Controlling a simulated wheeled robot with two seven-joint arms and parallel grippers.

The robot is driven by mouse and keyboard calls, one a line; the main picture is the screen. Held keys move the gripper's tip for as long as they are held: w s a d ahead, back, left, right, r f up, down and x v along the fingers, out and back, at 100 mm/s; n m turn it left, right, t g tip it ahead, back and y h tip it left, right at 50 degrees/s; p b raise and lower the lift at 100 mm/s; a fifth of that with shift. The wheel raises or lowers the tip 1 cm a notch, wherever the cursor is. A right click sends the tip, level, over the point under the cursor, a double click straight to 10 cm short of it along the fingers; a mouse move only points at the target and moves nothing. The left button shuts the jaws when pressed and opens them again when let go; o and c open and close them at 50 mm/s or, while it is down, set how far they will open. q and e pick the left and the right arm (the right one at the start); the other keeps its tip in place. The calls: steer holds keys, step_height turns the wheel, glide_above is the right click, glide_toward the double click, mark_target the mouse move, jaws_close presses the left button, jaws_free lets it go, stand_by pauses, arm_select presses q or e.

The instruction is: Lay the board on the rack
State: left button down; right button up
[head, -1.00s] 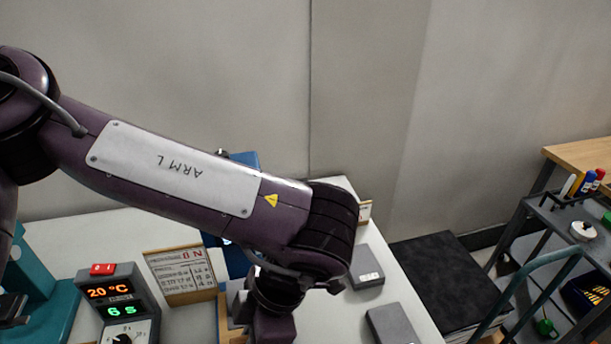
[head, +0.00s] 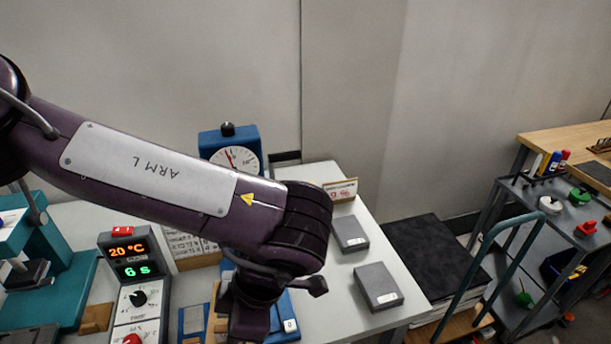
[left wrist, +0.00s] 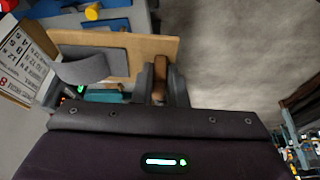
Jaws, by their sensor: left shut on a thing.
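The board (left wrist: 155,48) is a flat tan wooden panel, seen at the top of the left wrist view. A grey strip or sheet (left wrist: 85,69) lies across it, with one curled end. My left gripper (left wrist: 160,80) is shut on a brown piece at the board's near edge, which looks like its handle. In the head view a tan edge (head: 212,315), probably the board, shows beside my left wrist; the arm hides most of it. A dark slatted thing (head: 601,146) on the wooden bench may be the rack; I cannot tell. My right gripper is out of view.
The white table holds two grey blocks (head: 349,233), (head: 378,286), a control box (head: 130,262), a blue dial gauge (head: 230,150) and a teal press (head: 50,265). A black-topped stack (head: 430,260) on a cart and a grey trolley (head: 535,235) stand to the right.

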arm_select(q)
steer(key=w+a+m+t+h, duration=0.1)
steer(key=w+a+m+t, duration=0.2)
steer(key=w+a+m, duration=0.3)
steer(key=shift+a+f+m, duration=0.2)
steer(key=shift+a+m, duration=0.95)
steer(key=shift+m, duration=0.35)
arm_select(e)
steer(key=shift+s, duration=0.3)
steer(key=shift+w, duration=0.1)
arm_select(q)
steer(key=shift+a, duration=0.1)
